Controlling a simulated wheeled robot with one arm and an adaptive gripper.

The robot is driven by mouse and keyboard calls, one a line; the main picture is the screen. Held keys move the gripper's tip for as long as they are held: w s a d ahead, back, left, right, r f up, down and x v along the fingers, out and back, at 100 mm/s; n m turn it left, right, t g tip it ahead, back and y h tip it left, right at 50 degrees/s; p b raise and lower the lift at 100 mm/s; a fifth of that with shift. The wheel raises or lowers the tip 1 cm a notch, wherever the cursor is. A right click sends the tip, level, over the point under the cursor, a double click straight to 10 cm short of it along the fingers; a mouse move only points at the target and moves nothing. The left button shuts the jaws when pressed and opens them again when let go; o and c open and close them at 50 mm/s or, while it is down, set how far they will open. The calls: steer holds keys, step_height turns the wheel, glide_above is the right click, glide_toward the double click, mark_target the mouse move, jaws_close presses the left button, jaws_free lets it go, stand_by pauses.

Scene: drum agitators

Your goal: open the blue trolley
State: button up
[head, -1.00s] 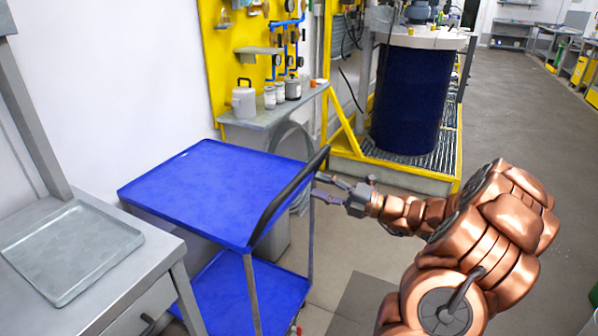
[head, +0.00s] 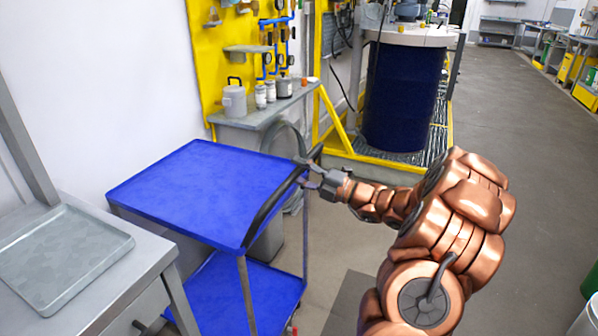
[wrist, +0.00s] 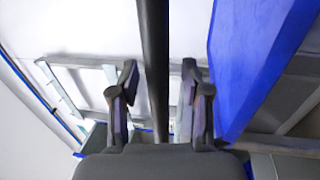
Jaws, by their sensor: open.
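The blue trolley (head: 195,190) has a flat blue top shelf and a blue lower shelf (head: 265,290) on grey legs. A dark push handle (head: 268,215) runs along its right side. My gripper (head: 305,174) is at the far part of this handle, with its fingers on either side of it. In the wrist view the dark handle bar (wrist: 154,70) passes between the two open fingers (wrist: 158,95). A gap shows between the bar and each finger there. The blue top (wrist: 255,60) is at the right of that view.
A grey bench (head: 140,262) with a metal tray (head: 65,262) stands at the left. Behind the trolley are a small shelf (head: 262,112) with containers and a dark blue drum (head: 403,100) in a yellow frame (head: 335,120). Open floor (head: 510,160) lies at the right.

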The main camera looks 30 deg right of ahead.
jaws_close()
stand_by(0.4)
